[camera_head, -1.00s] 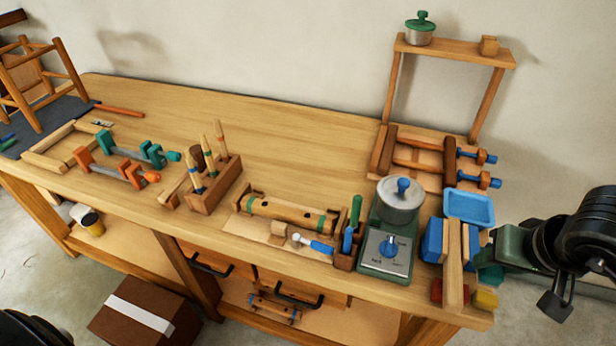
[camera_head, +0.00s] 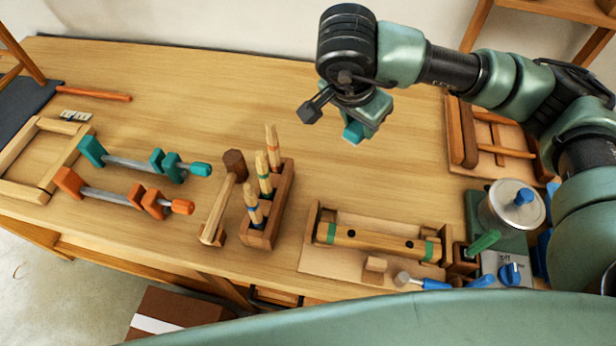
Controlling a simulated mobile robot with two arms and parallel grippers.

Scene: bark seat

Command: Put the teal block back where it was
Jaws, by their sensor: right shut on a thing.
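My right gripper (camera_head: 350,122) hangs over the back middle of the bench, its arm coming in from the right. It is shut on the teal block (camera_head: 355,132), whose lower end shows below the jaws. The block looks held above the bench top, apart from anything else; the gripper hides its upper part. My left gripper is not in view.
The bench top (camera_head: 220,95) is bare at the back middle. A teal clamp (camera_head: 130,165) and an orange clamp (camera_head: 115,197) lie at left. A chisel rack (camera_head: 268,225), mallet (camera_head: 222,205), and green-banded wooden piece (camera_head: 375,241) stand in front. A glue pot (camera_head: 508,205) is at right.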

